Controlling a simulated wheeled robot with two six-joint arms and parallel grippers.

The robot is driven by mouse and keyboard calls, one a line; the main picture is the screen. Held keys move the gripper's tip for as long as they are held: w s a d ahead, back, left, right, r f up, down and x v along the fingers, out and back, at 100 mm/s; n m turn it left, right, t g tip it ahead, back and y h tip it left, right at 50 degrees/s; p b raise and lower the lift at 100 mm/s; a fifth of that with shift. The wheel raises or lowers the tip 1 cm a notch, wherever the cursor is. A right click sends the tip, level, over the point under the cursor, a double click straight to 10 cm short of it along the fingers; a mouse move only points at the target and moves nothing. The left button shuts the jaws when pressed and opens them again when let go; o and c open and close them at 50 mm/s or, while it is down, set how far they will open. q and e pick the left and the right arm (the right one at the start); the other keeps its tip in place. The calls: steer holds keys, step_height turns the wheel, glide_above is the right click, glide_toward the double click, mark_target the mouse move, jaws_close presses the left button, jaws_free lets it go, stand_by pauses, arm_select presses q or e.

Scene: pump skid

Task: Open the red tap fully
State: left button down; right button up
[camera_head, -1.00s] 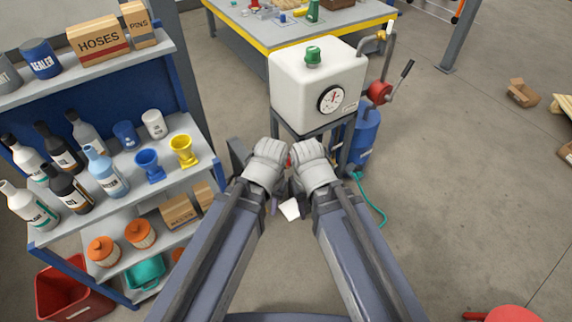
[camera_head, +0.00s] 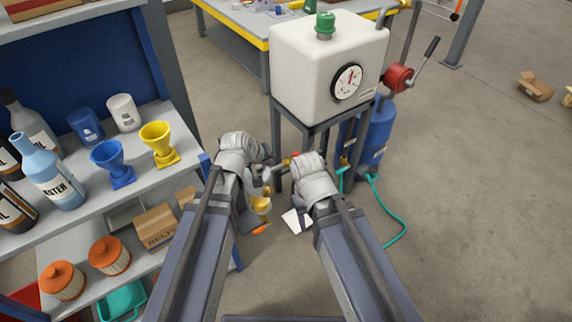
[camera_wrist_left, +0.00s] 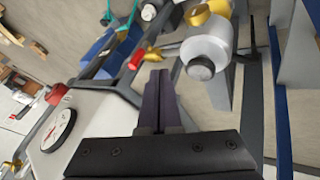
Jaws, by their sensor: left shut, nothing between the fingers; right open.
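The red tap shows in the left wrist view as a red handle (camera_wrist_left: 137,58) beside a small brass fitting. In the head view the red tap (camera_head: 294,156) is a small red and brass spot low at the tank's stand, between my two wrists. My left gripper (camera_wrist_left: 158,75) has its dark fingers together, empty, pointing toward the tap with their tips just beside it in the picture. I cannot tell whether they touch. My right gripper (camera_head: 310,168) is open just right of the tap in the head view; its fingers are mostly hidden behind its wrist.
The white tank (camera_head: 325,65) with a gauge stands above on a dark frame. A blue cylinder (camera_head: 369,135) and teal hose (camera_head: 405,228) are right of it. A grey shelf (camera_head: 197,162) with funnels and bottles is close on the left.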

arm_select(q)
steer(key=shift+w+a+f, duration=0.15)
steer(key=shift+w, duration=0.25)
steer(key=shift+w+a+f, duration=0.1)
steer(key=shift+w+f, duration=0.05)
steer(key=shift+w, duration=0.25)
arm_select(e)
steer(key=shift+w+a+f, duration=0.1)
steer(key=shift+w+f, duration=0.15)
steer(key=shift+f, duration=0.3)
arm_select(q)
steer(key=shift+f+b, duration=0.1)
steer(key=shift+b, duration=0.2)
arm_select(e)
steer(key=shift+f, duration=0.1)
arm_select(q)
steer(key=shift+w+d+f+b, duration=1.05)
steer(key=shift+w+f+b, duration=0.1)
steer(key=shift+f+b, duration=0.15)
steer(key=shift+w+d+f+b, duration=1.1)
steer(key=shift+w+f+b, duration=0.1)
steer(key=shift+f+b, duration=0.1)
steer(key=shift+w+d+f+b, duration=1.05)
steer(key=shift+w+f+b, duration=0.1)
steer(key=shift+f+b, duration=0.15)
arm_select(e)
step_height(320, 180, down, 8)
